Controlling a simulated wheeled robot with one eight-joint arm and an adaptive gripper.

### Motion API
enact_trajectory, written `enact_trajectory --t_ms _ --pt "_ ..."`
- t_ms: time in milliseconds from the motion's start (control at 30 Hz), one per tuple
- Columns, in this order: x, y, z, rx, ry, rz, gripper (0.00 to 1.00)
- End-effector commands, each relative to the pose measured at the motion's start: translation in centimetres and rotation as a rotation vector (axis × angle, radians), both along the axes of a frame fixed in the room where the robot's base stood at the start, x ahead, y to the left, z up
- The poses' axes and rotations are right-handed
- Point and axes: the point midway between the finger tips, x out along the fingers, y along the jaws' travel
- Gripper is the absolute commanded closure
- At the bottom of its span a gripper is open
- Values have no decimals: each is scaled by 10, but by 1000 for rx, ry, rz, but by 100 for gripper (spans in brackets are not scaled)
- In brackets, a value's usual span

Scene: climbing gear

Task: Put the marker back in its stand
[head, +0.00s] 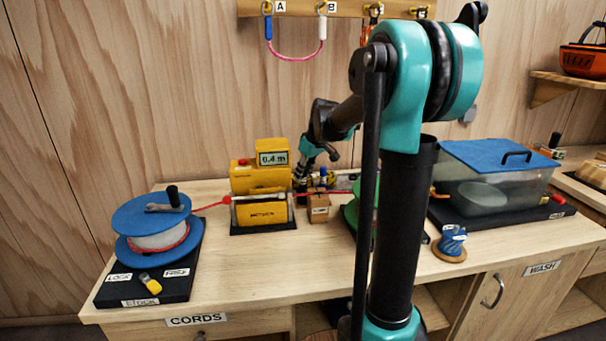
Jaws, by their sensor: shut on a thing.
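My gripper (302,191) points down just right of the yellow length meter, small and dark in the head view. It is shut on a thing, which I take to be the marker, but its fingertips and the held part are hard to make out. A small wooden block (318,211) with a label, which looks like the marker stand, sits on the bench right of the meter. Slim blue parts (323,180) show just above the block. I cannot tell whether they are in it or behind it.
The yellow meter (262,212) reads 0.4 m. A red cord runs from the blue spool (152,228) at left through it towards the green reel (351,214), partly hidden by my arm. A blue-lidded clear box (480,190) stands right. The front left-middle bench is clear.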

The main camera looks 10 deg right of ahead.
Motion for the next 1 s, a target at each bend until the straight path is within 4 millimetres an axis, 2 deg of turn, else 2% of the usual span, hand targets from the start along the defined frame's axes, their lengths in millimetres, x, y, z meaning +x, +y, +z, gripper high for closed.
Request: enact_trajectory --t_ms 267,300,467,767,867,1000 --pt "0 0 -2 0 0 0 100" --pt "0 0 -2 0 0 0 79" --pt "0 0 -2 0 0 0 61" --pt "0 0 -1 0 0 0 61" --pt "-2 -1 5 0 0 -1 61" --pt "-9 -6 26 0 0 -1 61"
